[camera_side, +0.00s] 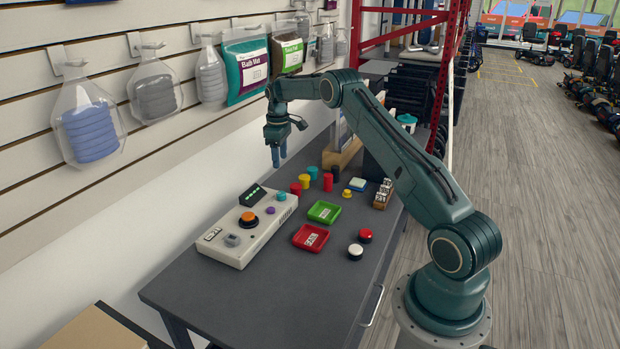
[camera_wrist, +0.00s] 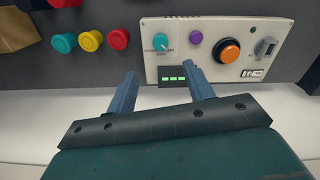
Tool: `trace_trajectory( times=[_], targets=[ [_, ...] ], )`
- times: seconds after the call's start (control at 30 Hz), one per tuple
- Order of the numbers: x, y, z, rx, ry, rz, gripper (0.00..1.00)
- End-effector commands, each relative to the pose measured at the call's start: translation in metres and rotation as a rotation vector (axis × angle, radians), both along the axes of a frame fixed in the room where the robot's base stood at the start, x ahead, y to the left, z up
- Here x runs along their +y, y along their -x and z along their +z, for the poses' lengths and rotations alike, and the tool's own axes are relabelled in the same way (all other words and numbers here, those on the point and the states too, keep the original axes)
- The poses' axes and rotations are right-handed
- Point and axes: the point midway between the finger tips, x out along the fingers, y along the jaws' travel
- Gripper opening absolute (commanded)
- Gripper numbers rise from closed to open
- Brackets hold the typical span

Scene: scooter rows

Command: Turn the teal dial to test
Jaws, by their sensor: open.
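The teal dial (camera_wrist: 158,43) sits on the white control box (camera_wrist: 236,69), near one end of it, with small printed marks beside it that are too small to read. In the side view the teal dial (camera_side: 281,197) is at the far end of the white control box (camera_side: 240,252). My gripper (camera_side: 279,161) hangs above the table beyond that end of the box, pointing down, clear of the dial. In the wrist view my gripper (camera_wrist: 161,74) is open and empty, its two fingers apart, and the dial shows ahead of the gap between them.
The box also has a purple button (camera_wrist: 196,38), an orange button (camera_wrist: 226,50), a grey switch (camera_wrist: 266,46) and a small green-lit display (camera_wrist: 174,78). Red, yellow and teal cylinders (camera_wrist: 91,40) stand near the dial. Green (camera_side: 324,212) and red trays (camera_side: 310,238) lie beside the box.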

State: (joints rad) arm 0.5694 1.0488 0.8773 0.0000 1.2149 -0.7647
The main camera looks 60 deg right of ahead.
Motion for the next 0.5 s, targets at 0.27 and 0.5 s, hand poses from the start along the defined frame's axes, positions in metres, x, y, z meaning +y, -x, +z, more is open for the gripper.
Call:
trace_trajectory(
  times=[0.27,0.5],
  targets=[
    [0.001,0.001,-0.021,0.004,-0.002,0.000,0.52],
    [0.001,0.001,-0.055,0.003,-0.003,0.000,0.52]
  ],
)
